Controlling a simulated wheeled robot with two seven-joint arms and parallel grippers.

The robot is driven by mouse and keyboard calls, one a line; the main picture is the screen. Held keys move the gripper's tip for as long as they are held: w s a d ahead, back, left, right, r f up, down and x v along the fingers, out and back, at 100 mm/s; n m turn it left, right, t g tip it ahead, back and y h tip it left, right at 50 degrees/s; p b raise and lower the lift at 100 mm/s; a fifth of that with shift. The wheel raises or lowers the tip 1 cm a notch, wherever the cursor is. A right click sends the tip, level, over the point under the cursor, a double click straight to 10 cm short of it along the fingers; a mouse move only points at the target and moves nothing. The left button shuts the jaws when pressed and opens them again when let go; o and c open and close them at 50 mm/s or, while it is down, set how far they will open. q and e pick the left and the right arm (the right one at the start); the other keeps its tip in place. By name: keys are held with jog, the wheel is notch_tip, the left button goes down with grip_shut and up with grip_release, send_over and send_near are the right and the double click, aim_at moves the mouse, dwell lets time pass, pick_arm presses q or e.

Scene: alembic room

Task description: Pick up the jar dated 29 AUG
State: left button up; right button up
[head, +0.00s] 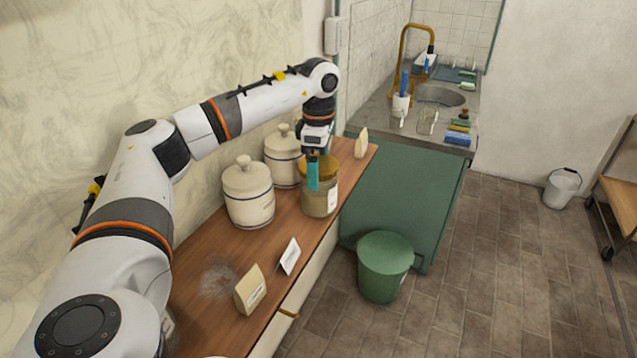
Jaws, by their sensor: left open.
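A brownish jar (318,203) with a yellow-brown top stands on the wooden counter (215,325). It bears a white label (332,199), too small to read, so I cannot tell its date. My left gripper (314,172) points down over this jar, with a teal finger in front of its near side. It is open; whether the fingers touch the jar is unclear. Two cream lidded jars, one nearer (248,196) and one farther (282,157), stand to the left; no date shows on them. My right gripper is out of view.
A white card (290,256), a tan block-like card (250,290) and another tan one (361,143) stand on the counter. A green bin (383,268) stands on the floor beside the green cabinet (400,205). A sink (440,95) is behind; the tiled floor is open at right.

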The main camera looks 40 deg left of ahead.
pick_arm(q)
jog(key=shift+f, duration=0.5)
jog(key=shift+w+a+f, duration=0.1)
jog(key=shift+a+f, duration=0.05)
jog(key=shift+f, duration=0.15)
jog(key=shift+r, duration=0.1)
jog(key=c, duration=1.5)
